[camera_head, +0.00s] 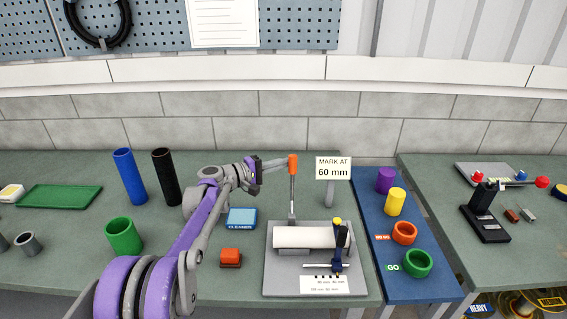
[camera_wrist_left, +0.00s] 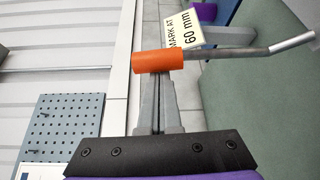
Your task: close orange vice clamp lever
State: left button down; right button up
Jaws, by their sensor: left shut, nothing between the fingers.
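The orange vice clamp lever grip (camera_head: 293,165) tops a thin metal rod that stands nearly upright at the back of the vice. The vice has a grey base plate (camera_head: 282,282) and holds a white cylinder (camera_head: 300,238). My left gripper (camera_head: 277,163) is shut and empty, with its fingertips right beside the orange grip on its left side. In the left wrist view the orange grip (camera_wrist_left: 158,62) lies across the tips of the closed fingers (camera_wrist_left: 158,100). I cannot tell whether they touch. My right gripper is out of view.
A sign reading "MARK AT 60 mm" (camera_head: 333,168) stands just right of the lever. Blue (camera_head: 130,176) and black (camera_head: 166,177) tubes stand to the left. A blue board (camera_head: 408,285) with several coloured rings and cylinders lies to the right.

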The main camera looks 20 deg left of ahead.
pick_arm(q)
jog(key=s+d+f+m+h+b, duration=0.2)
jog(key=s+f+m+h+b, duration=0.1)
jog(key=s+m, duration=0.4)
jog(key=s+d+f+m+h+b, duration=0.3)
jog(key=s+m, duration=0.4)
jog(key=s, duration=0.5)
jog(key=shift+d+f+h, duration=0.25)
jog(key=shift+f+h, duration=0.35)
jog(key=shift+f, duration=0.3)
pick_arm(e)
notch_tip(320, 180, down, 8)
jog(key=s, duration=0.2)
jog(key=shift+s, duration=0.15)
pick_arm(q)
jog(key=shift+s, duration=0.1)
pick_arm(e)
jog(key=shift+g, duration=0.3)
